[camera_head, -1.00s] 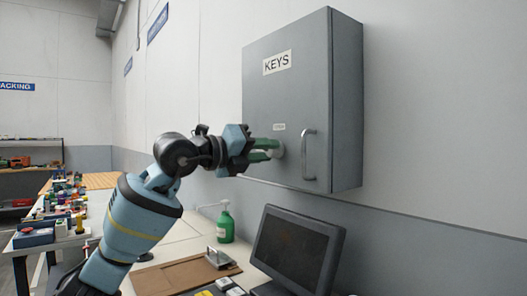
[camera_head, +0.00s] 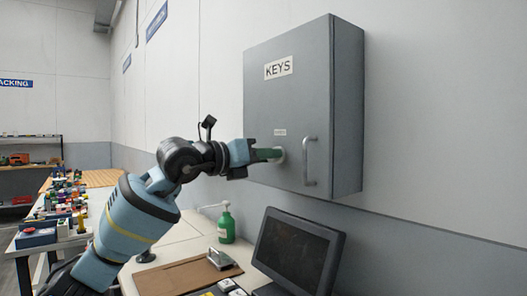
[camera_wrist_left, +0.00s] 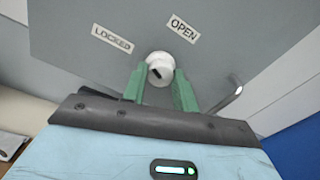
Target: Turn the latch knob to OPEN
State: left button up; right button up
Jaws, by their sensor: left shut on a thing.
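The latch knob (camera_wrist_left: 158,68) is small, round and white with a dark mark on its face, on the grey key cabinet's door (camera_head: 290,100). In the left wrist view the OPEN label (camera_wrist_left: 183,28) is above and right of it and the LOCKED label (camera_wrist_left: 112,38) above and left. I cannot tell for sure which label the mark points to. My left gripper (camera_wrist_left: 159,84), with green fingers, is shut on the knob, one finger on each side. In the head view the fingers (camera_head: 268,154) partly hide the knob. My right gripper is not in view.
A door handle (camera_head: 310,162) stands out just right of the knob. Below are a dark monitor (camera_head: 298,250), a green pump bottle (camera_head: 226,225) and a clipboard (camera_head: 190,277) on the bench. A cluttered table (camera_head: 65,205) is at left.

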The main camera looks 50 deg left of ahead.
pick_arm(q)
jog(key=shift+m+y+p, duration=0.3)
jog(key=shift+m+p, duration=1.25)
jog(key=shift+m, duration=4.55)
jog(key=o, duration=1)
jog(key=shift+c, duration=0.2)
